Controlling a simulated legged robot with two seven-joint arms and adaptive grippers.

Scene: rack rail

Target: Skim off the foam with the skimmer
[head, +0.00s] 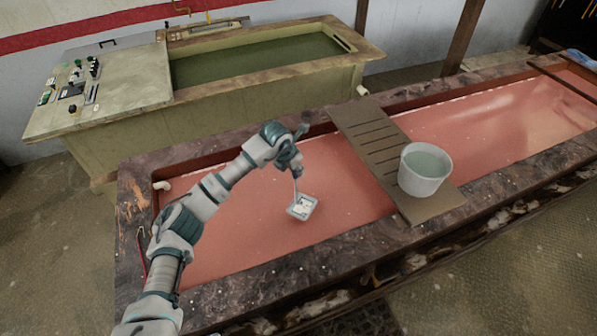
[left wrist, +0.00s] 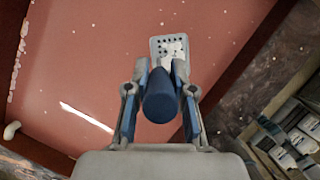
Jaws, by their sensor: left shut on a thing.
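My left gripper (head: 297,172) is over the left part of the pink-red bath (head: 235,225) and is shut on the skimmer's blue handle (left wrist: 161,98). The skimmer's square, perforated head (head: 302,207) hangs below it, at or just above the liquid; I cannot tell which. White foam (head: 304,204) lies on the head, and it also shows in the left wrist view (left wrist: 172,48). Small pale specks are scattered on the bath's surface. A white bucket (head: 424,171) with greenish liquid stands on the slatted board to the right. My right gripper is not in view.
The slatted board (head: 366,140) lies across the bath, right of my arm. The bath has a raised dark stone rim (head: 290,262). A second tank (head: 265,60) with green liquid and a control panel (head: 72,90) stand behind. A white pipe end (head: 162,185) sits at the bath's left wall.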

